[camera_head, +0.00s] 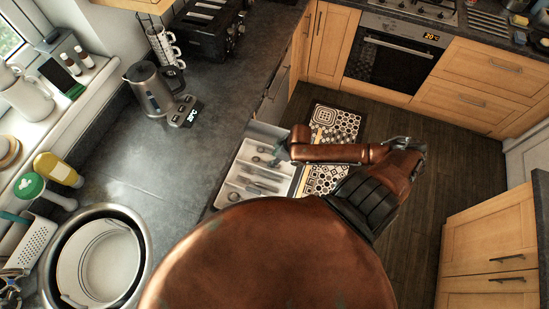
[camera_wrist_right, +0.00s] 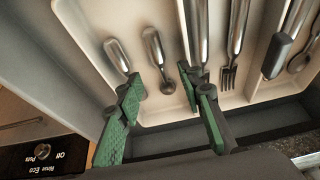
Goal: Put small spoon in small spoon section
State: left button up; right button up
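A light cutlery tray (camera_wrist_right: 160,117) lies in the open drawer and also shows in the head view (camera_head: 229,190). In the right wrist view, a small spoon (camera_wrist_right: 166,84) with a small round bowl lies in the tray, between the lines of my right gripper's fingers. My right gripper (camera_wrist_right: 168,92) is open, with its green fingers spread over the tray's near end. A rounded metal utensil (camera_wrist_right: 116,54) lies by the left finger, and another is partly hidden by the right finger. In the head view my right gripper (camera_head: 282,150) is above the drawer. My left gripper is out of view.
A fork (camera_wrist_right: 229,70), a dark-ended utensil (camera_wrist_right: 276,57) and another spoon (camera_wrist_right: 301,60) lie to the right in the tray. Tray dividers and drawer walls bound the space. A kettle (camera_head: 150,90) and a round sink (camera_head: 145,235) are on the left counter.

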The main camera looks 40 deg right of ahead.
jog(key=v, duration=1.2)
